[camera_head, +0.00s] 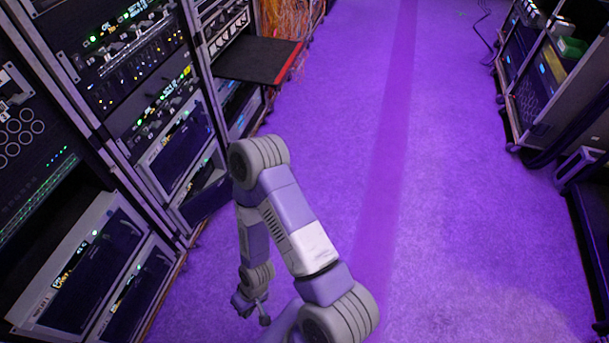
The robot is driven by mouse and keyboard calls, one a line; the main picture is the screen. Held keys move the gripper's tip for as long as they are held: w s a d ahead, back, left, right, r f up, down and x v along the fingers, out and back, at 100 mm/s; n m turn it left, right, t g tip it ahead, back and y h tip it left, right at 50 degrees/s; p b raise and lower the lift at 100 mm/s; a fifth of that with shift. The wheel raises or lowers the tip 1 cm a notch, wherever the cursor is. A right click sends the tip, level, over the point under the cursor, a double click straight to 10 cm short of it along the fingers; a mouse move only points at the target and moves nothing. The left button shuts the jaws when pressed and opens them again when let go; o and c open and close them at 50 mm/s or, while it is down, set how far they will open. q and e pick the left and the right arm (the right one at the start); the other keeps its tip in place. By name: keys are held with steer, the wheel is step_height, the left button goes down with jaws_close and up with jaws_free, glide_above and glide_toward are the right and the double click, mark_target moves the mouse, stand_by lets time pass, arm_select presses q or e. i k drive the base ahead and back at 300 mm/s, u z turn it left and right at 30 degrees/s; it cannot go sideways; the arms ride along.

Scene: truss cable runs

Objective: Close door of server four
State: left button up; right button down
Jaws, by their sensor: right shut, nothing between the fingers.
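Server racks line the left side, with several units that have dark fronts in light frames. One such unit (180,146) sits mid-height, and two more (75,275) stand low at the front left. I cannot read which is server four. A dark flat panel (258,62) with a red edge juts out from the rack into the aisle, farther back; I cannot tell if it is a door or a shelf. My right gripper (254,312) is shut and empty, low over the floor, to the right of the low units and apart from them. My left gripper is out of view.
The purple floor (460,200) is clear along the aisle. Another rack (545,70) with boxes on top stands at the right, with a thin cable (481,35) on the floor near it. Orange cables (287,18) hang in the far left rack.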

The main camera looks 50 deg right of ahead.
mark_target(195, 209)
steer(key=u, duration=0.7)
steer(key=k, duration=0.2)
steer(key=z, duration=2.15)
steer(key=i, duration=0.9)
steer(key=u, duration=0.7)
steer(key=i, duration=0.65)
steer(key=u, duration=0.7)
